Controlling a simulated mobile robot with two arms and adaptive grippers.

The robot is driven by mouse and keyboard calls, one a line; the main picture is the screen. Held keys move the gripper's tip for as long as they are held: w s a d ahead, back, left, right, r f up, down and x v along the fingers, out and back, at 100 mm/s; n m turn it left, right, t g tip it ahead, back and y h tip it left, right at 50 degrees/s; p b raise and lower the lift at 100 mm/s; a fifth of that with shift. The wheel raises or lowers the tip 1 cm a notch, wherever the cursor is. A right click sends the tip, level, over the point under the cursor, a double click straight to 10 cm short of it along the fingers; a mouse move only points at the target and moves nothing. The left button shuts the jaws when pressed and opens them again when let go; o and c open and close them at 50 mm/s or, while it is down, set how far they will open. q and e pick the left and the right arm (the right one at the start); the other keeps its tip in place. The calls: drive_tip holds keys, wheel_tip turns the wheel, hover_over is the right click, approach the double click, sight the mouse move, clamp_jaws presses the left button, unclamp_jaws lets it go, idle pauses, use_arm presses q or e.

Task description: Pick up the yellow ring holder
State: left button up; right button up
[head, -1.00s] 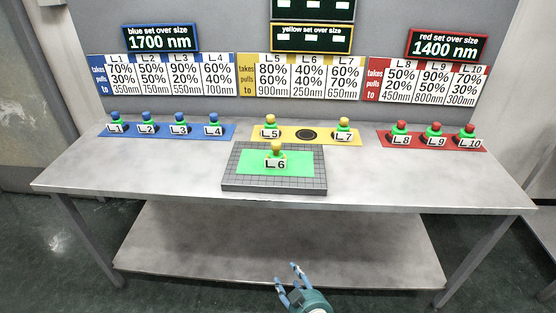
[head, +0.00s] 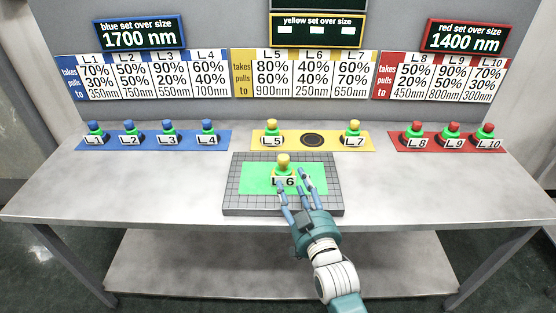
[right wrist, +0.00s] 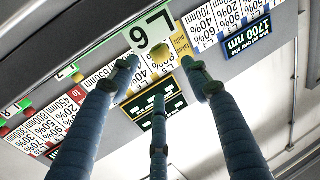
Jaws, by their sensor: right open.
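The yellow-topped ring holder labelled L6 (head: 283,162) stands upright on a green patch (head: 256,178) of a grey gridded plate (head: 235,198). My right gripper (head: 294,186) is open and empty in front of it, fingers pointing at it and partly covering its label. In the right wrist view the picture is upside down; the L6 label (right wrist: 152,31) shows beyond my spread fingers (right wrist: 160,78). I cannot tell whether a fingertip touches the holder. Two other yellow-topped holders, L5 (head: 271,131) and L7 (head: 353,131), stand on the yellow mat (head: 333,143). My left gripper is out of view.
An empty dark round spot (head: 312,140) lies between L5 and L7. Several blue-topped holders stand on a blue mat (head: 222,142) at left, red-topped ones on a red mat (head: 396,147) at right. The grey table (head: 140,190) is bare around the plate. Signs (head: 143,36) hang behind.

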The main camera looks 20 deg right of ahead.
sight(285, 163)
drive_tip(key=shift+w+r, duration=0.15)
drive_tip(key=shift+w, duration=1.1)
drive_tip(key=w, duration=0.3)
drive_tip(key=shift+w, duration=0.25)
drive_tip(key=shift+w+p, duration=0.35)
drive_tip(key=w, duration=0.4)
drive_tip(key=shift+w, duration=0.3)
drive_tip(key=shift+s, duration=0.1)
drive_tip(key=c, duration=0.8)
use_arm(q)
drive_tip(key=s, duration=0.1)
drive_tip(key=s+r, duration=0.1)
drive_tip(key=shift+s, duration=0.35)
use_arm(e)
clamp_jaws()
